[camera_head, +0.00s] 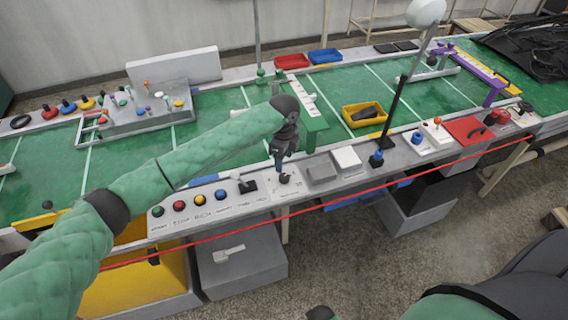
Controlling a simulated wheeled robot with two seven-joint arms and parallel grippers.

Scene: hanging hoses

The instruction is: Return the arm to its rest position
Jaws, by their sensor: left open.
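My left arm, in a green quilted sleeve, reaches in from the left across the bench. Its dark gripper (281,165) points down over the bench's front control strip, just above a small dark knob (284,178). The gripper is open, and I see nothing held in it. I cannot tell whether its fingers touch the knob. My right gripper is not in view; only a dark and green part of my body shows at the lower right.
The long green bench (230,105) carries coloured buttons (200,200), a yellow tray (364,114), a red tray (291,61) and a blue tray (325,56). A red cord (330,205) runs along the front. A dark pole (392,110) stands right of my gripper. Grey boxes (240,262) sit below.

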